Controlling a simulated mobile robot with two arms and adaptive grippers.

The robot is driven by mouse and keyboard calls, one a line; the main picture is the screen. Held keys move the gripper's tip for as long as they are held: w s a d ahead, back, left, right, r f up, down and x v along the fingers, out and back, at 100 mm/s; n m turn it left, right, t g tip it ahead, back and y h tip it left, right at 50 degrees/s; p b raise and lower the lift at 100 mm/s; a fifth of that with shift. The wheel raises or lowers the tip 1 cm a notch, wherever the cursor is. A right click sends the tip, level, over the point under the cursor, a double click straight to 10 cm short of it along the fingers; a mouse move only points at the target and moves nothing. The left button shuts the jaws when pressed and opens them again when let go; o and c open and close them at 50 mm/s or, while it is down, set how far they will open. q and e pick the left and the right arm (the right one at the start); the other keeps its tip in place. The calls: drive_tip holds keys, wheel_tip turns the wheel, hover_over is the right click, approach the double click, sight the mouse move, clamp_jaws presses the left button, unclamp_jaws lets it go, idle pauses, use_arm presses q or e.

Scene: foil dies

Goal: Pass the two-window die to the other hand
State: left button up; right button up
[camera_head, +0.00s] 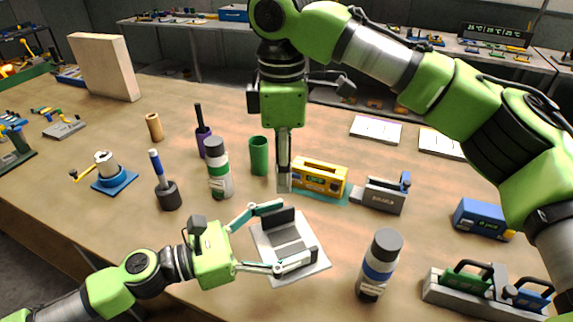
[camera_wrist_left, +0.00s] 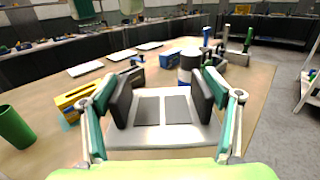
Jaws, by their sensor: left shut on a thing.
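The two-window die (camera_head: 307,256) is a pale flat plate with two grey panels. It also shows in the left wrist view (camera_wrist_left: 160,135), between the dark finger pads. My left gripper (camera_head: 288,240) is shut on it, with one finger on each side; I cannot tell how far it is above the table. My right gripper (camera_head: 284,185) points down just behind the die, beside the yellow block, and apart from the die. Its fingers are seen edge-on, so I cannot tell whether they are open. It is not clearly visible in the left wrist view.
A yellow block (camera_head: 320,177) on a teal base and a grey block (camera_head: 381,196) stand behind. A blue-banded bottle (camera_head: 379,265) stands right of the die, a green-banded bottle (camera_head: 217,168) and green cup (camera_head: 259,155) to its left. A clamp rack (camera_head: 480,297) is at front right.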

sight(287, 207)
use_arm(q)
drive_tip(key=shift+r, duration=0.1)
drive_tip(key=shift+s, duration=0.15)
use_arm(e)
drive_tip(key=shift+w+d+f, duration=0.2)
drive_tip(key=shift+d+f, duration=0.1)
drive_tip(key=shift+f, duration=0.15)
wheel_tip(287, 207, down, 11)
drive_tip(key=shift+f, duration=0.15)
drive_tip(key=shift+c, duration=0.3)
drive_tip(key=shift+a, duration=0.1)
clamp_jaws()
use_arm(q)
drive_tip(key=o, duration=1.5)
use_arm(e)
drive_tip(key=shift+w, duration=0.1)
use_arm(q)
drive_tip(key=shift+s+a, duration=0.15)
use_arm(e)
drive_tip(key=shift+w+m, duration=0.1)
drive_tip(key=shift+m, duration=0.2)
